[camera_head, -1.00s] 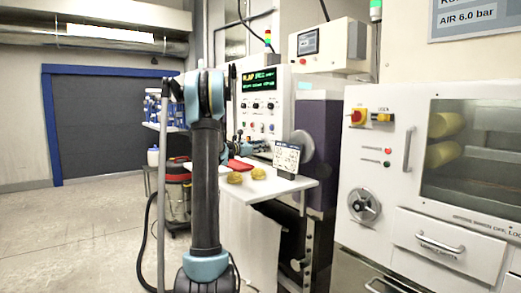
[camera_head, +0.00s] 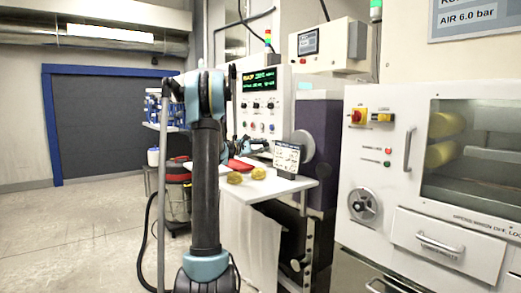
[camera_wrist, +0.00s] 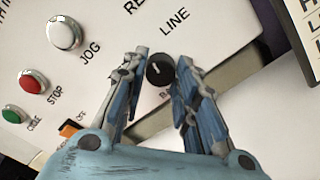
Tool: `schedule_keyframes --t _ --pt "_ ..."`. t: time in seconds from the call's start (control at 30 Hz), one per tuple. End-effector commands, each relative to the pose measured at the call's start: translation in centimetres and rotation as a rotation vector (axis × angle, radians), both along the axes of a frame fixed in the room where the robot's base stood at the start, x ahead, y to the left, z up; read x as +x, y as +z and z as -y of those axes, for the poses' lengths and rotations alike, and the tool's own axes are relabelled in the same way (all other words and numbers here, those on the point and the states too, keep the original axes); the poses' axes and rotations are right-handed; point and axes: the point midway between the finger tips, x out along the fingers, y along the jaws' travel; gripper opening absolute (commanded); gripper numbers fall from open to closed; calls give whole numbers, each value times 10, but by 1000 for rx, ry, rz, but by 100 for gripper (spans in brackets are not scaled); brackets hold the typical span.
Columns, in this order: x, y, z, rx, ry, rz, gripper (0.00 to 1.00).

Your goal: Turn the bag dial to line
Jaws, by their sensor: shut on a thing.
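The bag dial (camera_wrist: 159,71) is a small round black knob with a white pointer mark on the white control panel (camera_wrist: 110,50). In the wrist view it sits between the fingertips of my gripper (camera_wrist: 162,64), which is shut on it. The word LINE is printed above the dial, with part of another word starting RE to its left. The label below is mostly hidden by the fingers. The pointer mark slants, and its exact setting cannot be told. In the head view the control panel (camera_head: 281,100) stands behind my arm, and the dial cannot be made out.
A silver JOG button (camera_wrist: 64,33), red STOP button (camera_wrist: 31,81) and green button (camera_wrist: 13,114) lie left of the dial. An orange switch (camera_wrist: 70,130) is near my left finger.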

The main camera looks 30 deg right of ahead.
Motion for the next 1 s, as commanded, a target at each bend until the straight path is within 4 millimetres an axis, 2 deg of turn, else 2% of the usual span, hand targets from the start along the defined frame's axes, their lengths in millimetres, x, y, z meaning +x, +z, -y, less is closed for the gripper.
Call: schedule_keyframes --t 0.4,1.0 --pt "0 0 0 20 0 241 4" --pt "-1 -1 0 26 -2 299 4"
